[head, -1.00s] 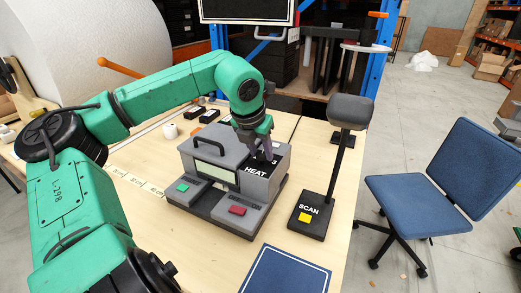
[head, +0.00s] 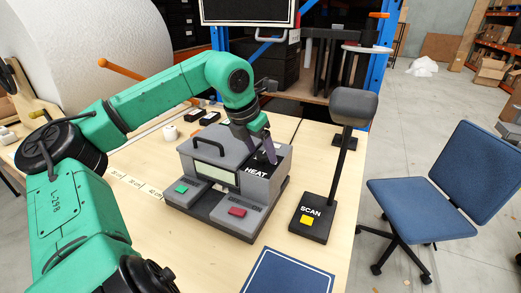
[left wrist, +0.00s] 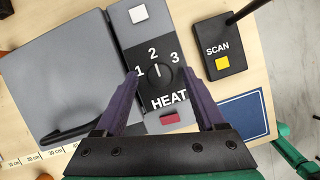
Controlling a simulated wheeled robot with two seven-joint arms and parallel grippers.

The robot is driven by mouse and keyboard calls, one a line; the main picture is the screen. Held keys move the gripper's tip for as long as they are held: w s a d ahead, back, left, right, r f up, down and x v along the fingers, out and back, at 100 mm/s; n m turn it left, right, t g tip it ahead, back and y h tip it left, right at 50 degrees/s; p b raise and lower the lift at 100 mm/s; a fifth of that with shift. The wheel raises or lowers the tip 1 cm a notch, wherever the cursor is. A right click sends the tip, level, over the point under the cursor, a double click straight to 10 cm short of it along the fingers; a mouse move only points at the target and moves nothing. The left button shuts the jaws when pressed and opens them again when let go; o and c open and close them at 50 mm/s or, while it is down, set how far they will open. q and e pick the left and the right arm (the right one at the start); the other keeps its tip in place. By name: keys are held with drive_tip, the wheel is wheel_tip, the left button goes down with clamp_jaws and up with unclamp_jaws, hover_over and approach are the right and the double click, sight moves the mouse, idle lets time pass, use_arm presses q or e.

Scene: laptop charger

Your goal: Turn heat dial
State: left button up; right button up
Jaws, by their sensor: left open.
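The heat dial (left wrist: 152,73) is a round black knob on a black panel marked 1, 2, 3 and HEAT, seen in the left wrist view. Its white pointer line is near the 2. The panel is on the grey machine (head: 210,162), which has a handle, a green button and a red button. My left gripper (left wrist: 168,82) is open, with its purple fingers on either side of the dial in the picture; I cannot tell whether they touch it. My right gripper is not in view.
A scan stand (head: 310,215) with a yellow button and a tall grey head (head: 353,110) stands right of the machine. A blue mat (head: 290,275) lies in front. Small black boxes (head: 205,117) and a white object (head: 170,132) are behind. A blue chair (head: 445,190) is beyond the table.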

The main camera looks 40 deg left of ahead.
use_arm(q)
drive_tip(key=v, duration=1.4)
drive_tip(key=shift+r, duration=0.3)
